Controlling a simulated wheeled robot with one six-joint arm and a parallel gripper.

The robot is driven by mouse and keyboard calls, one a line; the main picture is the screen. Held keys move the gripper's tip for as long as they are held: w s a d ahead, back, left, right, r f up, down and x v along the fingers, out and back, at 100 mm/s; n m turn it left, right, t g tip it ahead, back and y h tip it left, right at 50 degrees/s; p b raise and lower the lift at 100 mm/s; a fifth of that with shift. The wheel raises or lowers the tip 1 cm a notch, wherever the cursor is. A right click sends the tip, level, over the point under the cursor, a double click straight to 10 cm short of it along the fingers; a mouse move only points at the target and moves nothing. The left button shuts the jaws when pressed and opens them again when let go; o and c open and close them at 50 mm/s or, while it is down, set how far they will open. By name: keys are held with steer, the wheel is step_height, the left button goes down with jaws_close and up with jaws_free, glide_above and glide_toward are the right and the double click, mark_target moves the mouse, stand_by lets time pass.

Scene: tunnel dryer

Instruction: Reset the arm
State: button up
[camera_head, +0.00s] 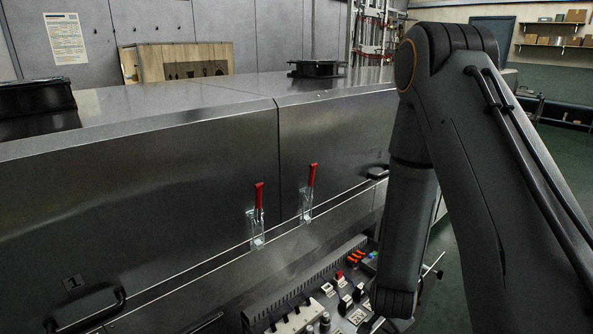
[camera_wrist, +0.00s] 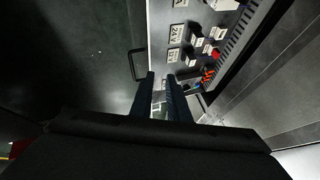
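My gripper (camera_wrist: 160,80) shows in the wrist view as two dark fingers with a narrow gap between them. Part of the panel shows through the gap, and no held object is visible. In the camera_head view my arm rises at the right and bends down at the elbow. Its forearm hangs in front of the dryer, and its lower end is over the right part of the control panel (camera_head: 283,318). The gripper itself cannot be made out there. In the wrist view the labelled panel (camera_wrist: 185,14) lies beyond the fingers, towards the upper right.
The steel dryer housing (camera_head: 150,190) runs along the left. Two red-handled clamps (camera_head: 257,215), (camera_head: 308,193) are on its front. A dark bar handle (camera_head: 90,312) is at lower left. In the wrist view a black handle (camera_wrist: 134,66) stands left of the fingers. Open floor (camera_head: 560,155) is at right.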

steer(key=s+a+r+n+g+y+p, duration=0.1)
steer(key=s+a+r+n+g, duration=0.15)
steer(key=r, duration=0.35)
steer(key=s+a+r+n+g+y, duration=0.1)
steer(key=s+a+r+n+y, duration=0.15)
steer(key=r, duration=0.45)
steer(key=s+r+n+g+p, duration=0.1)
steer(key=s+r+n+g, duration=0.2)
steer(key=s+r+n, duration=0.3)
steer(key=s+r+h, duration=0.1)
steer(key=s+r, duration=0.4)
steer(key=s, duration=0.2)
steer(key=shift+d+r+n, duration=0.25)
steer(key=shift+n, duration=0.05)
